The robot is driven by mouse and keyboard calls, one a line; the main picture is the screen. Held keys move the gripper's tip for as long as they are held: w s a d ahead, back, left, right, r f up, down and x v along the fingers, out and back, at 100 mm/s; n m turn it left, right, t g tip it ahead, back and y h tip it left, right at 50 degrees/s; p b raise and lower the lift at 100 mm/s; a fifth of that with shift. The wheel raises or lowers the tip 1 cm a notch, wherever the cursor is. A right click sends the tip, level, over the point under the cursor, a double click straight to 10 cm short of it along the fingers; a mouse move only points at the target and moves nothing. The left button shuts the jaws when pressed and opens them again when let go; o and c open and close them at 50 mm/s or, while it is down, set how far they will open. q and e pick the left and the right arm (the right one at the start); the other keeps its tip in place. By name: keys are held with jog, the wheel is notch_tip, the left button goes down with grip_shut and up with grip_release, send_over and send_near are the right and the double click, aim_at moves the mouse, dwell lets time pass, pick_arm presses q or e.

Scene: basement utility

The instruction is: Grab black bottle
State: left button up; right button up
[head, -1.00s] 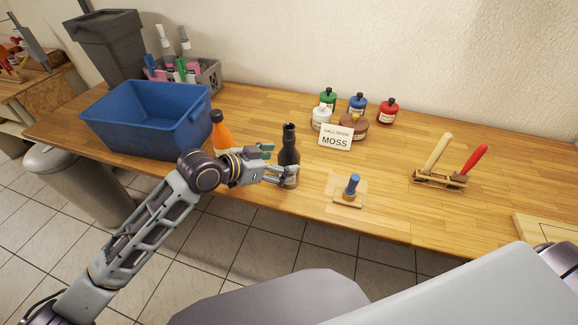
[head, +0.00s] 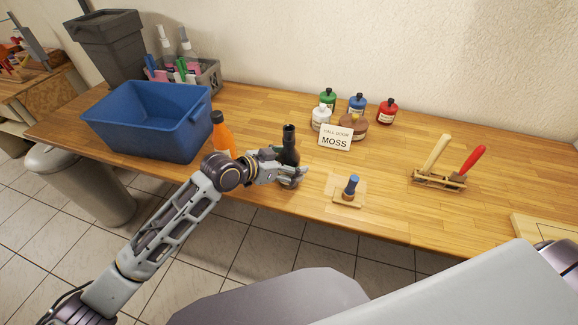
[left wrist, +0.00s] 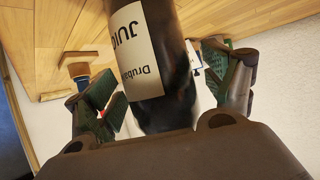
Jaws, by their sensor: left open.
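The black bottle (head: 289,143) stands upright on the wooden workbench, near its front edge. In the left wrist view the black bottle (left wrist: 180,70) shows large, with a white label, between the two fingers. My left gripper (head: 288,172) is around the lower part of the bottle, with its fingers open on either side. The left wrist view shows the fingers of the left gripper (left wrist: 165,95) with gaps beside the bottle. My right gripper does not show.
An orange bottle (head: 222,136) stands just left of the black one, close behind my left wrist. A blue bin (head: 150,140) is further left. A blue-handled stamp (head: 351,186) on a small board sits to the right. Several paint bottles stand behind the MOSS card (head: 335,138).

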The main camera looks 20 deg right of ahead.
aim_at(284, 137)
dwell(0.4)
pick_arm(q)
jog(key=c, duration=1.4)
jog(key=shift+r+b, duration=0.4)
jog(key=shift+r, duration=4.7)
